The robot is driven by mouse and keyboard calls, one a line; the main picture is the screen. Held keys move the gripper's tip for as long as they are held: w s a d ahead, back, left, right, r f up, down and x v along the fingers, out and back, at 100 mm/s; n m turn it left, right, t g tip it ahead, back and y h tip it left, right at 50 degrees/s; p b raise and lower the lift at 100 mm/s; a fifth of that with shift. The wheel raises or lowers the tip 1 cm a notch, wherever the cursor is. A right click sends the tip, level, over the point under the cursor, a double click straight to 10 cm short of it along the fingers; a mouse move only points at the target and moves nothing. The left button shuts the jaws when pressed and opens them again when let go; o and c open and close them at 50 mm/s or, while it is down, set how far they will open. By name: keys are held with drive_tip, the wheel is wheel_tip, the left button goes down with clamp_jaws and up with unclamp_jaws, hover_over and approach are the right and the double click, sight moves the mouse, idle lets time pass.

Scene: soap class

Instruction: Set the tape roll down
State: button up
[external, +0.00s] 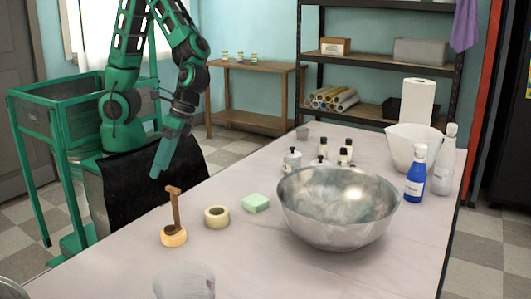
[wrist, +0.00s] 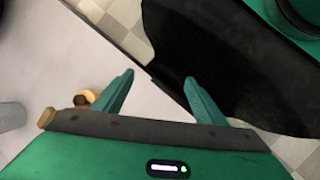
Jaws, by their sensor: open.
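A cream tape roll (external: 216,217) lies flat on the pale table (external: 120,262), left of the green block.
A green block (external: 256,203) and a big metal bowl (external: 338,215) stand right of the roll. Several small bottles, a white bowl (external: 409,147) and a blue bottle (external: 416,178) are farther back. A clear glass (external: 185,282) is at the front. Black cloth (external: 128,205) hangs beside the table.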

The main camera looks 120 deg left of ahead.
drive_tip(key=s+d+r+m+t+y, duration=0.1)
drive_tip(key=s+r+m+y, duration=0.3)
drive_tip(key=s+r+m, duration=0.7)
drive_tip(key=shift+s+r+m+t+y, duration=0.25)
drive_tip(key=shift+s+m+t, duration=0.55)
drive_tip(key=shift+s, duration=1.3)
